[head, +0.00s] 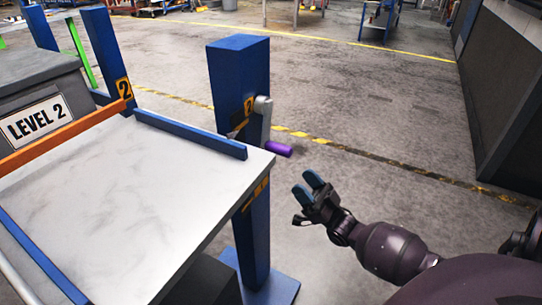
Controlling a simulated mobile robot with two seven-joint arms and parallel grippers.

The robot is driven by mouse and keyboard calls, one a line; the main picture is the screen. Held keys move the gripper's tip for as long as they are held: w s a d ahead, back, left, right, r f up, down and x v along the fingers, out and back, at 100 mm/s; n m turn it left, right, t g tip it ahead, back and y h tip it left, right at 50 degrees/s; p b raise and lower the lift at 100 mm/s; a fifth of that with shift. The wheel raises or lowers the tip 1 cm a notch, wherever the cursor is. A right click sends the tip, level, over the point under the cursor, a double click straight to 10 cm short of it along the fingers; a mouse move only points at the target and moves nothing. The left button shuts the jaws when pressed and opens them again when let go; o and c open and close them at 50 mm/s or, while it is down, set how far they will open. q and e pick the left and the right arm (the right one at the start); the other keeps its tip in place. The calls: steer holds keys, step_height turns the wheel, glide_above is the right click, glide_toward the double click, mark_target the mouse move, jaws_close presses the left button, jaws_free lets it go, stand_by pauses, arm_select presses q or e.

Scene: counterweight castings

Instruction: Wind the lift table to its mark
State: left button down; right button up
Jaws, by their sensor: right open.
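The lift table (110,225) has a pale, flat, bare top with blue rails along its edges. A blue post (232,85) stands at its right side, with a yellow "2" plate (248,107) high up and a "1" plate (256,190) lower down. A grey crank (264,115) with a purple handle (279,149) is mounted on the post, the handle pointing right. My right gripper (308,182) is open and empty, a little below and right of the handle, not touching it. My left gripper is out of view.
A grey block with a "LEVEL 2" sign (36,121) stands behind an orange bar (68,137) at the left. Another blue post (108,50) also bears a "2". Floor right of the crank is clear up to a dark cabinet (505,95).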

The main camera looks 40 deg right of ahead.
mark_target(280, 150)
steer(key=shift+y, duration=0.3)
steer(key=x, duration=1.1)
steer(key=shift+d+r+p, duration=0.1)
steer(key=shift+d+p, duration=0.1)
steer(key=shift+p, duration=0.15)
jaws_close()
